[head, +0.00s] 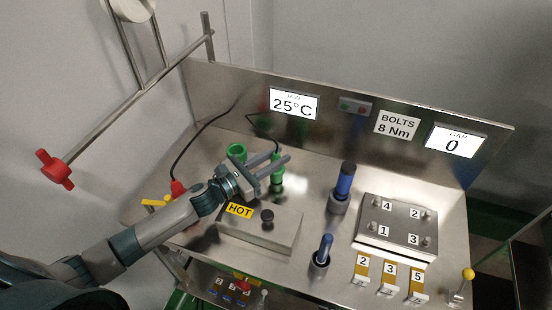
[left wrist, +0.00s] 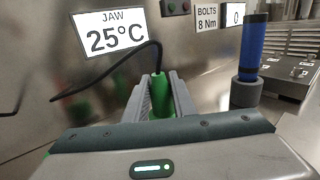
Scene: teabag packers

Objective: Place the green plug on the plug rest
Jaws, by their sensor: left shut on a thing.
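The green plug (head: 277,182) is between the fingers of my left gripper (head: 285,157), above the steel bench behind the HOT block. In the left wrist view the green plug (left wrist: 161,103) shows between the two grey fingers (left wrist: 162,82), with a black cable running from its top to the left. My left gripper is shut on it. A green round fitting (head: 236,151) stands to the left, behind my gripper; I cannot tell whether it is the plug rest. No other plug rest is clearly recognisable. My right gripper is not in view.
A grey block with a HOT label (head: 240,211) and black knob sits in front. Blue-handled tools (head: 345,180) (head: 325,247) stand upright to the right, beside the numbered bolt plate (head: 400,225). A red plug (head: 178,188) lies left. The back panel (head: 330,125) rises behind.

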